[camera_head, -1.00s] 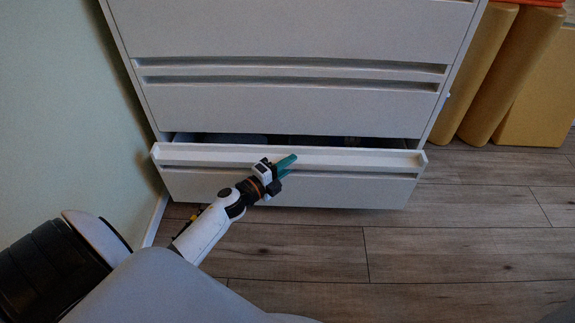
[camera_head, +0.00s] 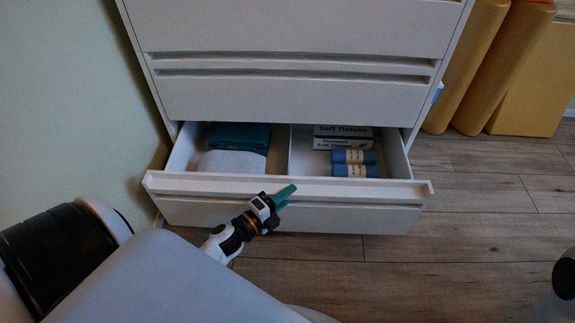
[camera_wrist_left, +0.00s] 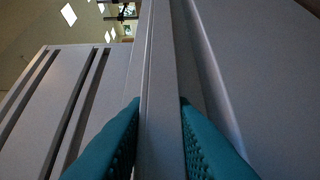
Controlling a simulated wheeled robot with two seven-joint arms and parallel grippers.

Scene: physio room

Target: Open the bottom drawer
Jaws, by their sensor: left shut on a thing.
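The white bottom drawer (camera_head: 300,217) of the white chest is pulled out, with its inside in plain view. My left gripper (camera_head: 284,196) is at the middle of the drawer's front, shut on its upper edge. In the left wrist view the two teal fingers (camera_wrist_left: 160,125) lie on either side of the drawer's white edge (camera_wrist_left: 160,80). Inside the drawer, teal and pale folded cloths (camera_head: 238,138) lie left of a divider. Tissue boxes (camera_head: 341,142) and blue rolls (camera_head: 354,163) lie on the right. My right gripper is not in view.
The closed upper drawers (camera_head: 290,98) are above the open one. A green wall (camera_head: 75,110) stands close on the left. Yellow padded blocks (camera_head: 470,70) stand to the right of the chest. The wooden floor (camera_head: 460,230) is clear in front and to the right.

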